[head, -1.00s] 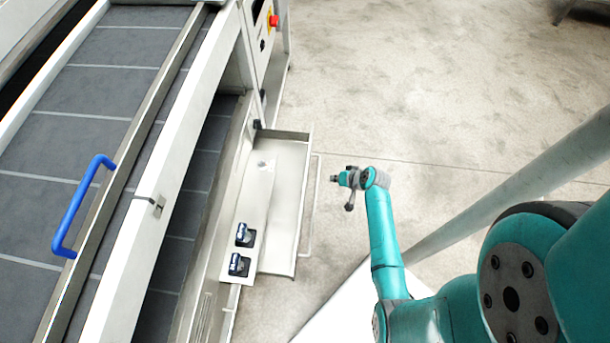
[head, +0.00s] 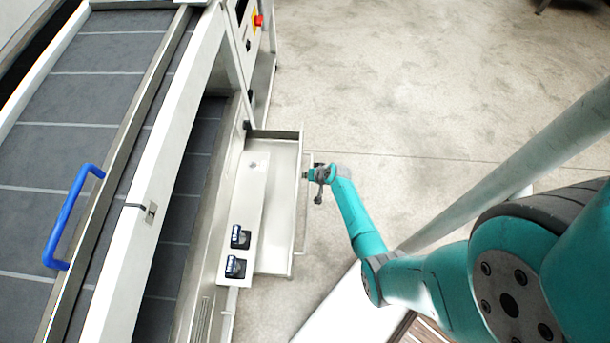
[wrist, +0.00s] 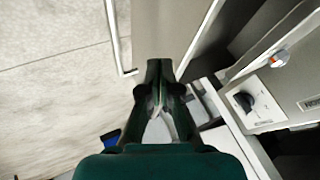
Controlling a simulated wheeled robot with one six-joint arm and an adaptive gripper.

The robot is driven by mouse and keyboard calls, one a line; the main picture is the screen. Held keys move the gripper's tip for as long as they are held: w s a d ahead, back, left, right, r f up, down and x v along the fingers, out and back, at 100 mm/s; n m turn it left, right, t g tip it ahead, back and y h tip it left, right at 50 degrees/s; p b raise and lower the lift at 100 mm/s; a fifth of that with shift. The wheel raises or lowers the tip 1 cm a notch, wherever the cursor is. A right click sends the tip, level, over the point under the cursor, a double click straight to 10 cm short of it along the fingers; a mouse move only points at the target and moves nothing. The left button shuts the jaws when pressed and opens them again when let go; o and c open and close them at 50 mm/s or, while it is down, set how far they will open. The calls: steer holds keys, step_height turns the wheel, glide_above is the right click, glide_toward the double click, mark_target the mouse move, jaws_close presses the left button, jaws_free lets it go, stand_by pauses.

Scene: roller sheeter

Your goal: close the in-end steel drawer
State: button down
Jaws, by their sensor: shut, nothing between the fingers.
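The steel drawer (head: 278,232) stands pulled out from the right side of the machine, its open interior visible. Its bar handle (head: 300,222) runs along the outer front. My gripper (head: 307,175) is shut and empty, at the drawer's front near the handle's far part, pointing toward the machine. In the wrist view the shut fingers (wrist: 156,68) lie over the grey drawer (wrist: 168,28), with the pale handle (wrist: 114,38) left of them. I cannot tell whether the fingertips touch the drawer.
The roller machine with grey belts (head: 75,150) fills the left side. Two black switches (head: 236,267) sit on a panel beside the drawer. A blue handle (head: 68,220) is on the belt guard and a red button (head: 259,20) at the far end. Concrete floor (head: 420,90) is clear to the right.

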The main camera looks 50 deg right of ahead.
steer(key=shift+w+a, duration=0.25)
steer(key=w+a, duration=0.7)
steer(key=w, duration=0.3)
steer(key=shift+a, duration=0.4)
